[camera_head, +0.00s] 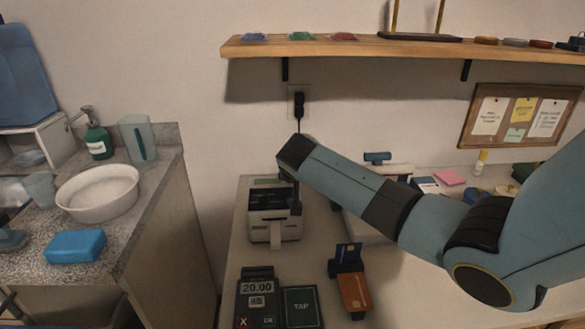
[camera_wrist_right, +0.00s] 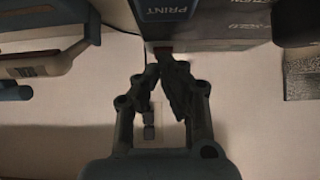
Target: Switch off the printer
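The printer (camera_head: 272,218) is a small pale box with a dark top and a paper strip at its front, standing on the counter in the head view. My right arm reaches in from the right, and its gripper (camera_head: 290,188) is at the printer's right rear, mostly hidden by the wrist. In the right wrist view, the gripper (camera_wrist_right: 158,62) has its fingertips close together, with nothing seen held. Just beyond the tips is a small dark red part (camera_wrist_right: 163,49), possibly the switch, at the edge of a dark body; whether they touch is unclear. My left gripper is out of view.
A card terminal (camera_head: 257,300) and a TAP pad (camera_head: 302,307) stand in front of the printer, with a card holder (camera_head: 351,285) to their right. A plug (camera_head: 299,104) with a cord is on the wall behind. A wooden shelf (camera_head: 400,47) hangs above.

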